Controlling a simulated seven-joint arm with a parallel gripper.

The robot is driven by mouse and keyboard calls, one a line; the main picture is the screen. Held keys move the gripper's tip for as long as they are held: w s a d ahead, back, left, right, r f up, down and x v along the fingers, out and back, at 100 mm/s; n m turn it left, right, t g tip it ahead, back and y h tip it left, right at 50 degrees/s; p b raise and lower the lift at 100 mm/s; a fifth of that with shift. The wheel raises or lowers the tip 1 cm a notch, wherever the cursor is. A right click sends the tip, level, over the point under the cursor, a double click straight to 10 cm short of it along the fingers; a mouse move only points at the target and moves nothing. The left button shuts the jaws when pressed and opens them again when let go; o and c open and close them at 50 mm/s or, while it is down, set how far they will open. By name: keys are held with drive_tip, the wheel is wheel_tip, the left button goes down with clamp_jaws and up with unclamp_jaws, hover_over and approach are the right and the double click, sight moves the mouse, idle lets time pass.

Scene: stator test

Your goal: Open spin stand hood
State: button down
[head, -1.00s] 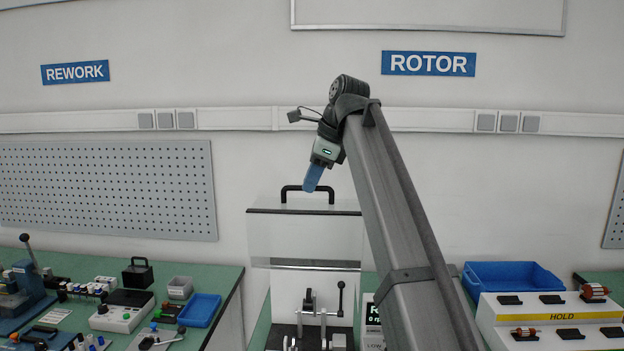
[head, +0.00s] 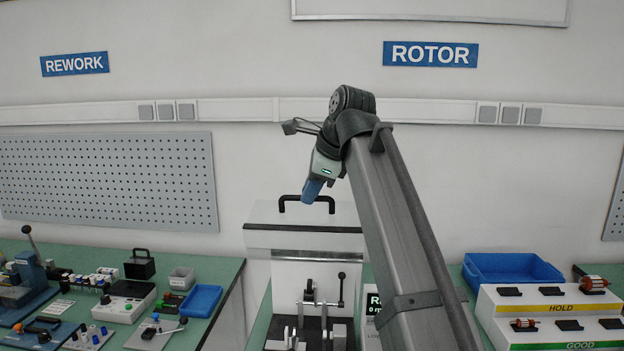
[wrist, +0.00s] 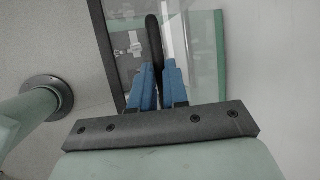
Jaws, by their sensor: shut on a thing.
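The spin stand hood (head: 262,228) is a clear cover with a dark edge, raised above the stand in the head view. Its black handle (head: 283,203) is at the top, and it also shows in the wrist view (wrist: 153,38). My gripper (head: 312,196) has blue fingers and is shut on the handle. In the wrist view the fingers (wrist: 158,70) sit on both sides of the black bar. Below the hood, the spin stand (head: 312,302) shows its clamp parts and a black-knobbed lever. Fingers partly hide the handle's right side in the head view.
A speed display (head: 373,303) stands right of the spin stand, partly behind my arm. A blue bin (head: 512,268) and a HOLD/GOOD rack (head: 545,310) stand at the right. The rework bench (head: 215,268) with tools is at the left, across a gap.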

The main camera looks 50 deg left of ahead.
drive_tip(key=shift+s+d, duration=0.1)
drive_tip(key=c, duration=1.1)
unclamp_jaws()
drive_tip(key=v, duration=1.3)
drive_tip(key=shift+d+r, duration=0.25)
drive_tip(key=shift+d, duration=0.05)
